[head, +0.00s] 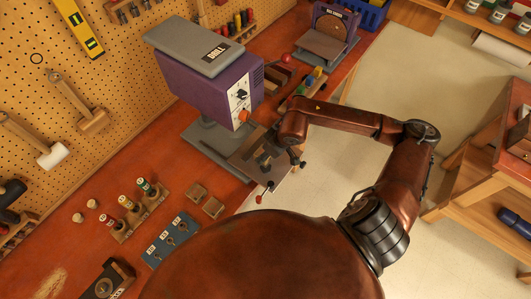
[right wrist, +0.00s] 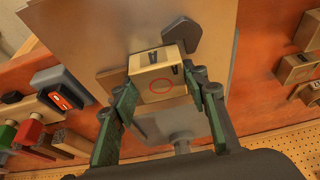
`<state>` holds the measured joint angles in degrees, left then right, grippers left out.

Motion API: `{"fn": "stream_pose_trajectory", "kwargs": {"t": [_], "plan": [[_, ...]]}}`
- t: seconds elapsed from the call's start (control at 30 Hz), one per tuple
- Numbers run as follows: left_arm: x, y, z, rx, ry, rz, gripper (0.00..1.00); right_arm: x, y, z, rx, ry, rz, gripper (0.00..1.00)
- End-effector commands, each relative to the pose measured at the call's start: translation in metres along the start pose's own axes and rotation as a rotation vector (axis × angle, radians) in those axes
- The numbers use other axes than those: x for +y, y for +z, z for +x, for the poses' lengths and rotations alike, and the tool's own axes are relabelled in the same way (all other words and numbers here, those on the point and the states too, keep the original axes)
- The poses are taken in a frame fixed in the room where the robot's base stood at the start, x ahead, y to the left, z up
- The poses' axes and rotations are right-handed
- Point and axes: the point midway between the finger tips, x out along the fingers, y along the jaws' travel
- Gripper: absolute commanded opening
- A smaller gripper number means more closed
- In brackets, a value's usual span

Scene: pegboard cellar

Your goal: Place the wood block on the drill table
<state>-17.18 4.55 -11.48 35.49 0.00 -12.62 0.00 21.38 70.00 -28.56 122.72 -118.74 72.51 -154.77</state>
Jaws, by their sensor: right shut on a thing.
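The wood block (right wrist: 157,75) is pale, with dark marks on its top side and a red ring on the side facing the wrist camera. My right gripper (right wrist: 163,92) has its green fingers shut on the block's two sides. The block is over the drill table (right wrist: 85,40), a flat grey-brown plate; I cannot tell if it touches. In the head view the drill table (head: 244,163) juts out below the purple drill press (head: 215,88). My right arm reaches it from the right, and the block cannot be made out there. My left gripper is not in view.
A dark angular shape (right wrist: 182,40) lies beside the block. A sander (head: 328,35) stands behind the press.

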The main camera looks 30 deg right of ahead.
Motion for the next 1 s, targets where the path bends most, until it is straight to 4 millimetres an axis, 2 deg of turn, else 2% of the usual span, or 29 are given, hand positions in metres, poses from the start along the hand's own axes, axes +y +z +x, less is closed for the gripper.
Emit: {"fn": "stream_pose_trajectory", "kwargs": {"t": [0.07, 0.1, 0.33, 0.77, 0.93, 1.0], "plan": [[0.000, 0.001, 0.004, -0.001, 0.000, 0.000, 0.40, 0.000, 0.003, 0.004, -0.005, -0.001, 0.001, 0.17], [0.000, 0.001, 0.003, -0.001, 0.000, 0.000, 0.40, 0.000, 0.003, 0.004, -0.006, -0.001, 0.002, 0.43], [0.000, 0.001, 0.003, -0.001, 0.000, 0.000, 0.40, -0.001, 0.004, 0.004, -0.008, -0.002, 0.002, 0.58], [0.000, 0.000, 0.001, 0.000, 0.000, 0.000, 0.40, 0.000, 0.002, 0.002, -0.005, -0.001, 0.002, 0.59], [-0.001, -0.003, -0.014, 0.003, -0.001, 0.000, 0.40, -0.001, -0.002, -0.008, -0.005, -0.003, 0.002, 0.59], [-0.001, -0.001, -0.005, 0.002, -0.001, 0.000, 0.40, 0.001, -0.001, -0.020, -0.001, 0.003, -0.002, 0.59]]}}
